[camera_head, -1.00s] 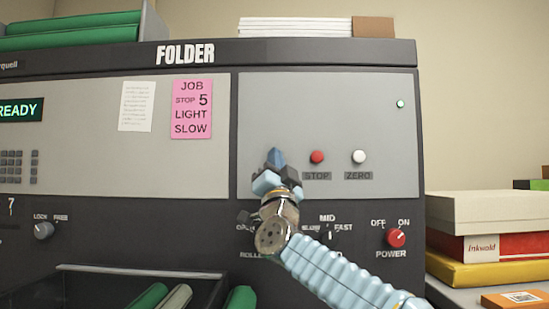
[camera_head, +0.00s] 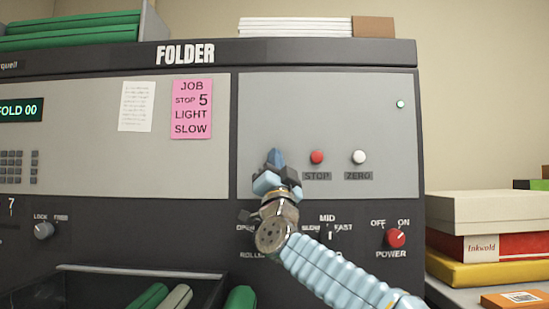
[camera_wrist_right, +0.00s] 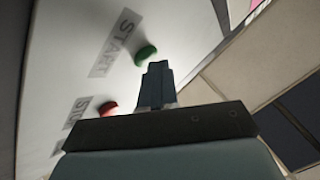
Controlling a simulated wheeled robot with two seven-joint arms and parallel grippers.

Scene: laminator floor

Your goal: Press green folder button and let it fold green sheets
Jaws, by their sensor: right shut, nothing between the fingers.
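The folder (camera_head: 185,54) is a grey and black machine, and its display (camera_head: 20,109) reads "FOLD 00". In the right wrist view, the green button (camera_wrist_right: 146,54) sits beside the label START. My right gripper (camera_head: 275,160) is shut and empty at the panel, hiding the green button in the head view. In the right wrist view its fingertips (camera_wrist_right: 157,68) are right at the button's edge; I cannot tell whether they touch it. Green sheets (camera_head: 70,35) lie stacked on top of the machine at the left. My left gripper is out of view.
A red STOP button (camera_head: 317,157) and a white ZERO button (camera_head: 358,157) are right of my gripper. The red power knob (camera_head: 396,238) is lower right. A dark tray (camera_head: 95,285) and green rounded pieces (camera_head: 240,299) are at the bottom. Boxes (camera_head: 480,213) stand at the right.

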